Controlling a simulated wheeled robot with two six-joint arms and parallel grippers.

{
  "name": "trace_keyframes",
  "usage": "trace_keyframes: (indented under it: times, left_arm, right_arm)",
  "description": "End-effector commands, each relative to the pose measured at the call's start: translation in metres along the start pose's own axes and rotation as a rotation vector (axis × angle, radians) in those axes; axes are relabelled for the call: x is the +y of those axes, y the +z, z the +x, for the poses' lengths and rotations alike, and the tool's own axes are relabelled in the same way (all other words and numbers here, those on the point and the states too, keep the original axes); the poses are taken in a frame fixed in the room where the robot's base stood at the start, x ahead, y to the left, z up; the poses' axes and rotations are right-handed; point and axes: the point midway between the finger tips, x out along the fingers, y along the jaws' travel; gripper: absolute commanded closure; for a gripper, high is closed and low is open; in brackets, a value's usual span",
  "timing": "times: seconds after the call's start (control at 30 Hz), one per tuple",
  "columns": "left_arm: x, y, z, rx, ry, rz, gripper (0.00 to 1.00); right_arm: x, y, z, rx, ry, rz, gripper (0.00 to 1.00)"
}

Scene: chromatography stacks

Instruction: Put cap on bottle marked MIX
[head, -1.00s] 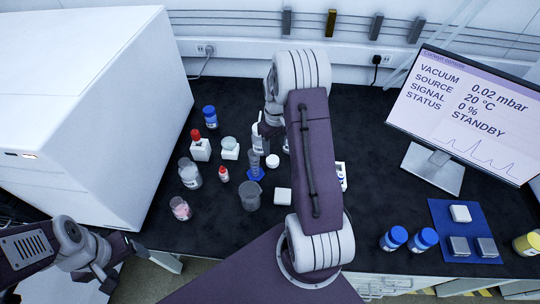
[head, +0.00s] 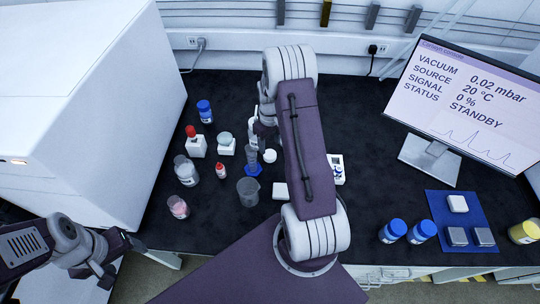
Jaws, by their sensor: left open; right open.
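Several bottles stand left of the middle of the black bench; I cannot read MIX on any of them. A clear bottle with a white label (head: 186,171) looks uncapped. A small white round piece (head: 270,156), possibly a cap, lies beside a blue-based cylinder (head: 252,168). My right gripper (head: 256,136) is open, above the bench just behind that cylinder, partly hidden by my own arm. I cannot make out anything held in it. My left gripper (head: 103,274) is open and empty, low at the left, off the bench's front edge.
A blue-capped bottle (head: 205,112), a red-topped bottle (head: 195,144), a small red-capped vial (head: 221,171), a pink-filled jar (head: 178,207) and a grey beaker (head: 248,192) crowd this area. A white instrument (head: 75,100) walls the left. A monitor (head: 465,100) stands right.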

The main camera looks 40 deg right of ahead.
Motion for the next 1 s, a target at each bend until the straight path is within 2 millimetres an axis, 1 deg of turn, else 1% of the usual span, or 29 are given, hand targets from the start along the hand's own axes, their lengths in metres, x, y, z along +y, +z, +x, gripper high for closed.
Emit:
trace_keyframes:
  times: [0.07, 0.13, 0.3, 0.4, 0.5, 0.77, 0.8, 0.87, 0.9, 0.97, 1.0]
  left_arm:
    - [0.0, 0.0, 0.0, 0.0, 0.0, 0.0, 0.32]
    - [0.0, 0.0, -0.002, 0.0, 0.0, 0.0, 0.32]
    - [0.0, 0.0, -0.004, 0.0, 0.0, 0.0, 0.32]
    - [0.0, 0.0, -0.004, 0.0, 0.0, 0.0, 0.32]
    - [0.0, 0.0, -0.004, 0.0, 0.0, 0.0, 0.32]
    - [0.0, 0.0, -0.004, 0.0, 0.0, 0.0, 0.32]
    - [0.0, 0.0, -0.004, 0.0, 0.0, 0.0, 0.32]
    - [0.0, 0.0, -0.004, 0.0, 0.0, 0.0, 0.32]
    - [0.0, 0.0, -0.004, 0.0, 0.0, 0.0, 0.32]
    - [0.0, 0.0, -0.004, 0.0, 0.0, 0.0, 0.32]
    - [0.0, 0.0, -0.004, 0.0, 0.0, 0.0, 0.32]
  right_arm:
    - [0.0, 0.0, 0.001, -0.001, 0.0, 0.0, 0.43]
    - [-0.001, 0.002, 0.009, -0.004, -0.002, 0.0, 0.43]
    - [-0.003, 0.005, 0.038, -0.003, -0.002, 0.0, 0.43]
    - [-0.003, 0.004, 0.048, -0.002, -0.001, 0.0, 0.43]
    - [-0.003, 0.004, 0.052, 0.0, 0.0, 0.0, 0.43]
    - [-0.003, 0.004, 0.052, 0.0, 0.0, 0.0, 0.43]
    - [-0.003, 0.004, 0.052, 0.0, 0.0, 0.0, 0.46]
    - [-0.003, 0.004, 0.052, 0.0, 0.0, 0.0, 0.62]
    - [-0.003, 0.004, 0.052, 0.0, 0.0, 0.0, 0.73]
    - [-0.003, 0.004, 0.052, 0.0, 0.0, 0.0, 0.9]
    - [-0.003, 0.004, 0.052, 0.0, 0.0, 0.0, 0.92]
